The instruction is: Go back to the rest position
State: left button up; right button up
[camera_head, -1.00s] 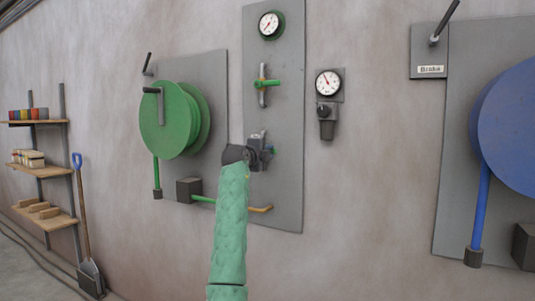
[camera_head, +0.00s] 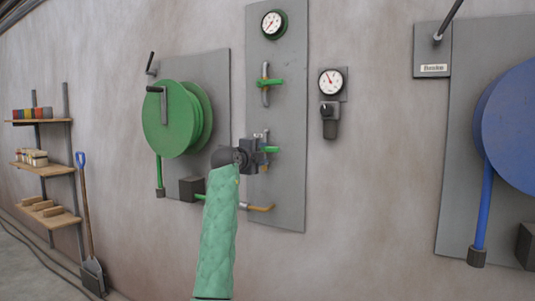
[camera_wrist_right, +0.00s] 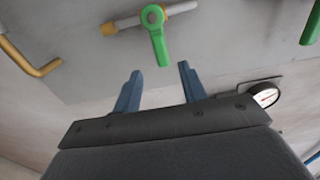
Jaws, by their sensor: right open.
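My right gripper (camera_head: 258,150) is at the end of the green-sleeved arm, in front of the tall grey panel (camera_head: 280,190). In the right wrist view its two blue fingers (camera_wrist_right: 160,72) are apart with nothing between them. A valve with a green handle (camera_wrist_right: 158,45) on a pipe lies beyond the fingertips, apart from them. In the head view a green handle (camera_head: 271,149) shows just right of the gripper, partly hidden by it. Another valve with a green handle (camera_head: 271,82) is higher on the panel. My left gripper is not in view.
A green hose reel (camera_head: 170,120) is left of the panel, a blue reel (camera_head: 510,130) far right. Gauges (camera_head: 273,24) (camera_head: 331,82) are on the panel and wall. A shelf (camera_head: 45,170) and a shovel (camera_head: 87,215) stand at left.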

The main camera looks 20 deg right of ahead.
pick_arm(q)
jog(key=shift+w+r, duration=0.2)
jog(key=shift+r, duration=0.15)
pick_arm(e)
jog(key=shift+v, duration=0.95)
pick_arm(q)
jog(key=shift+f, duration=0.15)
